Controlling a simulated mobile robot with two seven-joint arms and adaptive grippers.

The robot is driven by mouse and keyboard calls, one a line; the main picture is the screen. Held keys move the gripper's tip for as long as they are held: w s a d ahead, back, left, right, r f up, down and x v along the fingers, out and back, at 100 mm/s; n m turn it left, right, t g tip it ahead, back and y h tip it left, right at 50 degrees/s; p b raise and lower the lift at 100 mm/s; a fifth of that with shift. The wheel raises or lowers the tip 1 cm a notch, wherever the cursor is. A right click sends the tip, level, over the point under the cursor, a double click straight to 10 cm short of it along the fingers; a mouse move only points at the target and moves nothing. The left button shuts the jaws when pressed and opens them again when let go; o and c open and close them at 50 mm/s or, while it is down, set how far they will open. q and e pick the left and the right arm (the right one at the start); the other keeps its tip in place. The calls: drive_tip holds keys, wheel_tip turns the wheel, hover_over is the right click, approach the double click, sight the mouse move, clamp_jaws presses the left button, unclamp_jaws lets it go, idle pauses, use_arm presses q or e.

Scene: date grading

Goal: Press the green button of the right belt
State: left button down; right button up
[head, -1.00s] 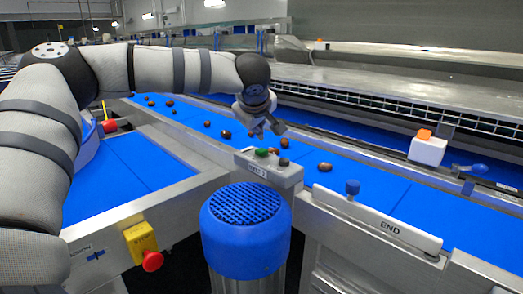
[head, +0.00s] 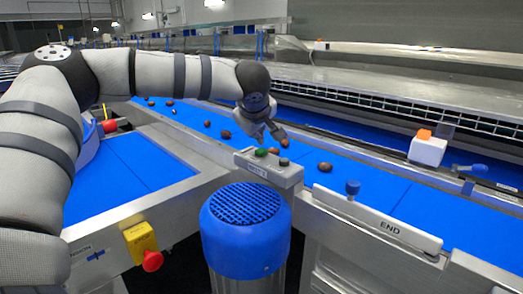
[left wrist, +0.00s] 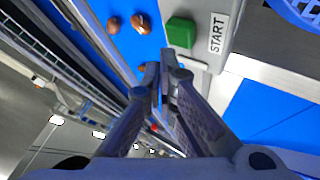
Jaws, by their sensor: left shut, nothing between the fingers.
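The green button (head: 261,152) sits on the grey control box (head: 285,174) at the near edge of the belt. In the left wrist view the green button (left wrist: 181,32) is a square cap beside a START label (left wrist: 217,33). My left gripper (head: 271,136) is just above and behind the box, close to the button. The height of the tips over the box is hard to tell. My right gripper is not in view.
Several brown dates, one of them (head: 324,167), lie on the blue belt (head: 365,183). A blue-capped cylinder (head: 245,225) stands in front. A yellow box with a red stop button (head: 152,261) is at lower left.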

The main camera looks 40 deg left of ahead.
sight(258, 150)
use_arm(q)
drive_tip(key=shift+f, duration=0.15)
idle(0.5)
drive_tip(key=shift+f, duration=0.3)
drive_tip(key=shift+f, duration=0.5)
idle(0.7)
drive_tip(key=shift+r, duration=0.95)
drive_tip(key=shift+r, duration=2.5)
